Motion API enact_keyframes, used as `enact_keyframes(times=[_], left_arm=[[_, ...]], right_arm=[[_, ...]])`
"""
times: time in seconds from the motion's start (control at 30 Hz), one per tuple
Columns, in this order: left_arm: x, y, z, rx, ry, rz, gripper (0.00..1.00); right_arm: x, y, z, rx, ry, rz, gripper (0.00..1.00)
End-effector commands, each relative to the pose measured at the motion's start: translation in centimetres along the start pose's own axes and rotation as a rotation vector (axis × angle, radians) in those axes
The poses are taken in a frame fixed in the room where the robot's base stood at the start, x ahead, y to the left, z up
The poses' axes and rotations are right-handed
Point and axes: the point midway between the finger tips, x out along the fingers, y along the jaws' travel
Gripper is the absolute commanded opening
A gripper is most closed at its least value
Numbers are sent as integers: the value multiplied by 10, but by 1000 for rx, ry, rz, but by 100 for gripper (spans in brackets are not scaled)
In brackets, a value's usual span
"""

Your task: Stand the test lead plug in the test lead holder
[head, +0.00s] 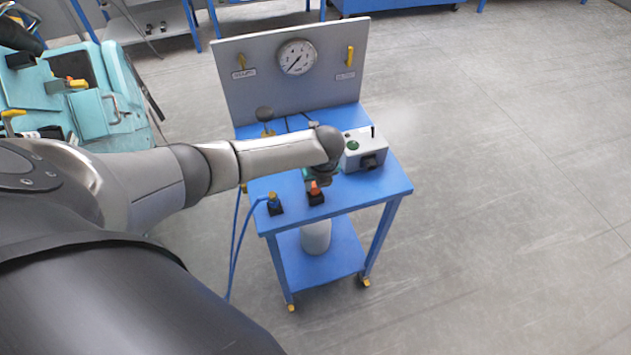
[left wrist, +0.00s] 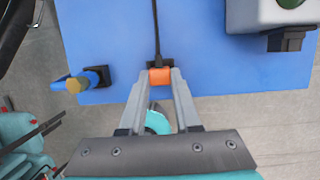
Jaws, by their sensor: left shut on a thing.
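The test lead plug is orange and shows in the head view (head: 314,187) and the left wrist view (left wrist: 159,77). My left gripper (left wrist: 159,84) is shut on it, one finger on each side. A black block, which looks like the test lead holder (head: 317,199), is at the plug near the cart's front edge; part of it also shows in the left wrist view (left wrist: 153,65). The plug appears upright at the block, but I cannot tell how deep it sits. A black cable (left wrist: 156,30) runs away over the blue top. My right gripper is not in view.
The blue cart (head: 375,195) carries a grey box (head: 363,155) with a green button at right. A blue hose with a yellow fitting (head: 273,197) stands in another black block to the left. A panel with a gauge (head: 297,57) rises behind.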

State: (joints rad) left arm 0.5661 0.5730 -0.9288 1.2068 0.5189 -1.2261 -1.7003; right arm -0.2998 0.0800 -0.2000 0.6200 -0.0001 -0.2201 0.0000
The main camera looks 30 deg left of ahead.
Motion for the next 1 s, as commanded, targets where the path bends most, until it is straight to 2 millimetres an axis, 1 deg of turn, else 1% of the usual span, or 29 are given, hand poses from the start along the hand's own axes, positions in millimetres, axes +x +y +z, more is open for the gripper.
enact_keyframes(times=[0.87, 1.0], left_arm=[[16, -1, -5, 1, 0, -1, 0], [15, -1, -5, 1, 0, -1, 0]], right_arm=[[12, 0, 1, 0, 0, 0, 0], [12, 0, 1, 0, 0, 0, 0]])
